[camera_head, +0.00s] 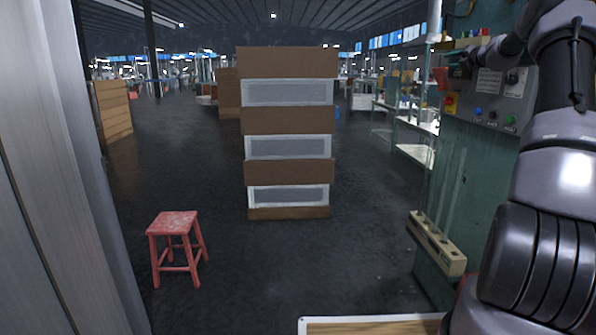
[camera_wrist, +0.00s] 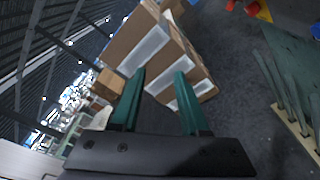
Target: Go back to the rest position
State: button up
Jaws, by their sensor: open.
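My gripper (camera_wrist: 157,78) shows in the wrist view as two green fingers spread apart, with nothing between them. Beyond the fingers is the stack of brown and white boxes, well away from them. A pale rack (camera_head: 437,245) on the green machine holds several thin glass tubes (camera_head: 445,190). The rack (camera_wrist: 297,133) and its tubes (camera_wrist: 281,90) also show at the right of the wrist view, apart from the fingers.
A control panel (camera_head: 491,97) with buttons is on the green machine (camera_head: 460,155), close to my arm. A red stool (camera_head: 176,222) stands at the left. The box stack (camera_head: 289,120) stands mid-floor. A wooden-topped surface (camera_head: 370,326) is at the bottom. Dark floor around the stool is clear.

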jog(key=s+a+r+n+g+y, duration=0.1)
jog(key=s+a+r+n+g, duration=0.15)
jog(key=s+a+n, duration=0.95)
jog(key=s+a+r+n+g+y, duration=0.25)
jog(key=s+a+n, duration=0.5)
jog(key=a, duration=0.85)
jog(key=s+a+f+n+g+h, duration=0.1)
jog(key=s+f+n, duration=0.4)
jog(key=s, duration=0.7)
jog(key=s+a+f+n+g+h, duration=0.1)
jog(key=s+f+n, duration=0.4)
jog(key=s, duration=0.8)
jog(key=s+a+f+n+g+h, duration=0.2)
jog(key=s+f+n, duration=0.4)
jog(key=s+n, duration=0.4)
jog(key=s+a, duration=0.1)
jog(key=s, duration=0.2)
jog(key=shift+n+g, duration=0.3)
jog(key=shift+n, duration=0.05)
